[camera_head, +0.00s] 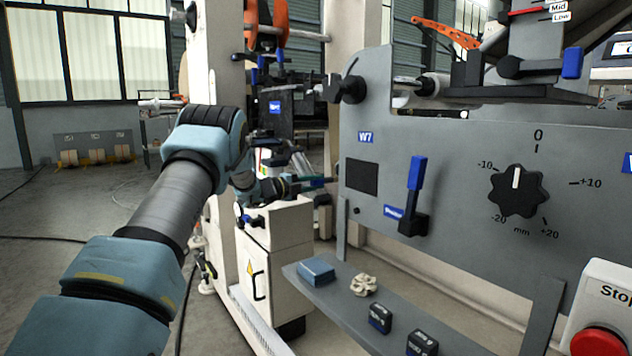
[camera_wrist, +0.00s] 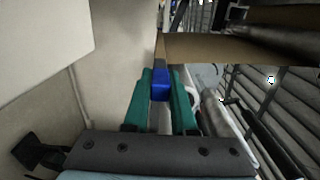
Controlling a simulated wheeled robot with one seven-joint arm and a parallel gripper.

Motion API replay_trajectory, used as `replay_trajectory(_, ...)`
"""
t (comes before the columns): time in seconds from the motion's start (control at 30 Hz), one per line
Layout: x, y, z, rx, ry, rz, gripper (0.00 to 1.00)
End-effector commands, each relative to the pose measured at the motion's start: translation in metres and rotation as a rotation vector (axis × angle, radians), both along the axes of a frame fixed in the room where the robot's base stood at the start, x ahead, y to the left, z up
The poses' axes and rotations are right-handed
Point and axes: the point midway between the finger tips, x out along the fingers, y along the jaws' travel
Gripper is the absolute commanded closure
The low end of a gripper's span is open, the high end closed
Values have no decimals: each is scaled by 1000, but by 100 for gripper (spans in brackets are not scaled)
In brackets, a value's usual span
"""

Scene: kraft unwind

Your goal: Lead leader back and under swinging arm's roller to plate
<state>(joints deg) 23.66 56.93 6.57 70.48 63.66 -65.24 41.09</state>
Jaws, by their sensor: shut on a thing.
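My gripper (camera_head: 308,184) is at the end of my arm, left of the grey W7 panel. In the wrist view its two green fingers (camera_wrist: 160,88) are shut on a blue tab (camera_wrist: 160,80). A brown paper band (camera_wrist: 200,47), which looks like the leader, lies just beyond the tab; their join is not clear. A dark bar or roller (camera_wrist: 290,47) crosses at the upper right, close to the band. An orange arm (camera_head: 440,35) shows above the panel in the head view; whether it is the swinging arm is unclear. I cannot pick out the plate for certain.
The grey panel (camera_head: 450,160) carries a blue-handled lever (camera_head: 415,185) and a black dial (camera_head: 517,191). A shelf (camera_head: 345,300) below holds a blue block and small items. A red stop button (camera_head: 597,343) is at lower right. A pale wall (camera_wrist: 40,45) stands left of my fingers.

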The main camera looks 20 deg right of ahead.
Motion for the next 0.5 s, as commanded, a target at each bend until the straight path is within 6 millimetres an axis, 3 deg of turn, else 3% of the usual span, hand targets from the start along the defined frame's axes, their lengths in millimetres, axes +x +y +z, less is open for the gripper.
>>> replay_trajectory(0.27, 0, 0, 1, -2, -1, 0, 100)
replay_trajectory(0.5, -11, -3, -13, -1, 2, 0, 100)
